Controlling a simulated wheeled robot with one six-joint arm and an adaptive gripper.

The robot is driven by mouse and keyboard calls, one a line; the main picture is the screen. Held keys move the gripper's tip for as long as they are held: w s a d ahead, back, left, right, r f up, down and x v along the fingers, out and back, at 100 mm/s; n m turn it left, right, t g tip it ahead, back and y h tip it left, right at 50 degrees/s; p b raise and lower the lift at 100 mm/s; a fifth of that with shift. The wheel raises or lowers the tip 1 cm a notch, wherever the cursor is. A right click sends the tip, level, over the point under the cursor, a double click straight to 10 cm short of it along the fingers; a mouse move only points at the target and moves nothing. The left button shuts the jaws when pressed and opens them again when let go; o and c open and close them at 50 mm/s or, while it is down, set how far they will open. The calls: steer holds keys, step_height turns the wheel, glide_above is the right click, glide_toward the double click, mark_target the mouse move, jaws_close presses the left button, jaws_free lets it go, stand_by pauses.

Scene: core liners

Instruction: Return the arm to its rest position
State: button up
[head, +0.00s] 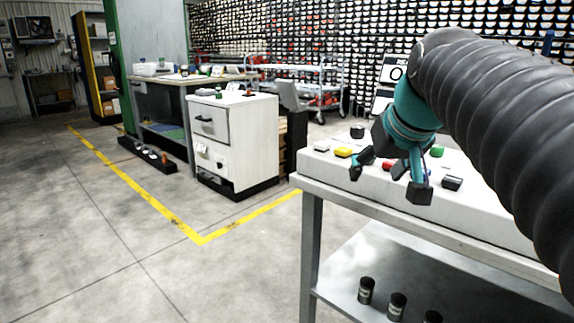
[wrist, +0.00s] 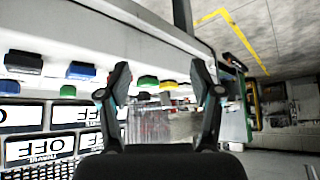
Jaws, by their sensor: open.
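My gripper (head: 390,182) is open, with its two fingers spread and nothing between them. In the head view it hangs from my arm over the near edge of the white table (head: 408,218), above several small coloured pieces. Its dark fingers also show in the wrist view (wrist: 160,78), parted, with a gap between them. My thick ribbed grey arm covers the right side of the head view and hides part of the table. I cannot tell exactly how high the fingertips are above the tabletop.
On the table are a yellow piece (head: 343,152), a green piece (head: 437,151), a red piece (head: 387,165) and a black piece (head: 452,183). Dark cylinders (head: 366,290) stand on the lower shelf. A white cabinet (head: 232,140) stands beyond. The floor at left is clear.

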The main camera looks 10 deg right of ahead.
steer(key=shift+s+a+f, duration=0.15)
steer(key=shift+a+f, duration=0.05)
steer(key=shift+f, duration=0.1)
steer(key=s+a+f+g, duration=0.1)
steer(key=s+a+f, duration=0.2)
steer(key=s+f, duration=0.3)
steer(key=s+a+f+n+g, duration=0.1)
steer(key=s+a+f, duration=0.3)
steer(key=f, duration=1.1)
steer(key=shift+s+f+p, duration=0.25)
steer(key=shift+s+p, duration=0.2)
steer(key=shift+s, duration=1.15)
